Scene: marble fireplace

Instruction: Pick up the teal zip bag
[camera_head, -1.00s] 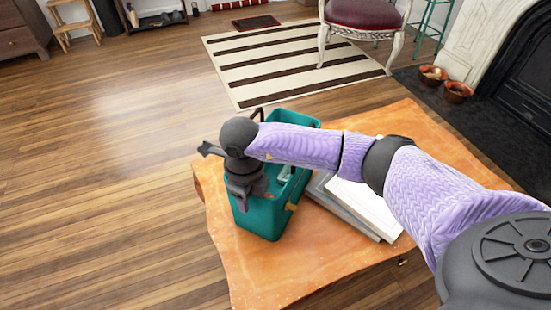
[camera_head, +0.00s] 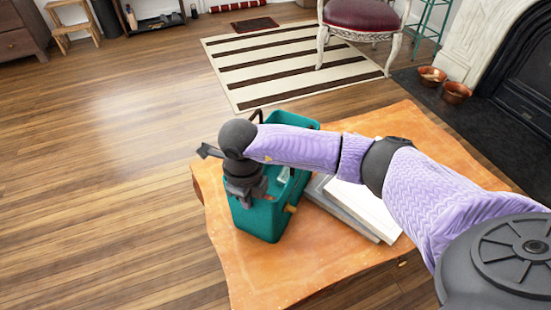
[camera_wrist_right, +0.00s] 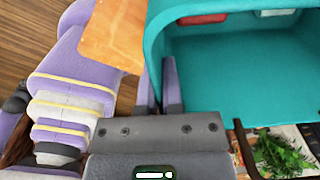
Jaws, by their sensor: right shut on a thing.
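The teal zip bag (camera_head: 262,222) stands upright and open-topped on the orange wooden table (camera_head: 265,275). A dark handle shows at its far end. My right gripper (camera_head: 246,196) comes down from above at the bag's near left rim, and the forearm hides part of the bag. In the right wrist view, the two fingers (camera_wrist_right: 159,88) are shut on the bag's side wall, one on each side of it. The bag's teal inside (camera_wrist_right: 225,75) fills the right of that view, with a red and a pale item in it. My left gripper is not in view.
Grey and white flat books (camera_head: 362,208) lie on the table just right of the bag. A striped rug (camera_head: 290,65) and a red-seated chair (camera_head: 362,15) are behind the table. Wooden floor is clear on the left. A fireplace stands at the right.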

